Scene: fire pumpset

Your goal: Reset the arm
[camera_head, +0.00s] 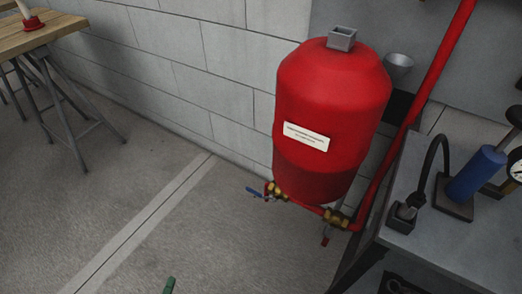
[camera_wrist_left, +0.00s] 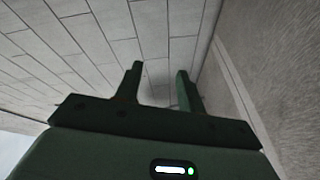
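My left gripper (camera_wrist_left: 160,72) shows in the left wrist view with its two dark green fingers apart and nothing between them. Behind the fingers are the white block wall (camera_wrist_left: 85,35) and a strip of grey floor (camera_wrist_left: 268,60). In the head view only a small green tip of the left gripper (camera_head: 169,286) shows at the bottom edge, over the bare floor and touching nothing visible. My right gripper is in neither view.
A red tank (camera_head: 330,100) with brass valves (camera_head: 337,219) below stands by the wall. A red pipe (camera_head: 425,90) rises beside it. A grey bench (camera_head: 455,245) holds a blue cylinder (camera_head: 476,172). A wooden table (camera_head: 60,35) stands far left. The middle floor is clear.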

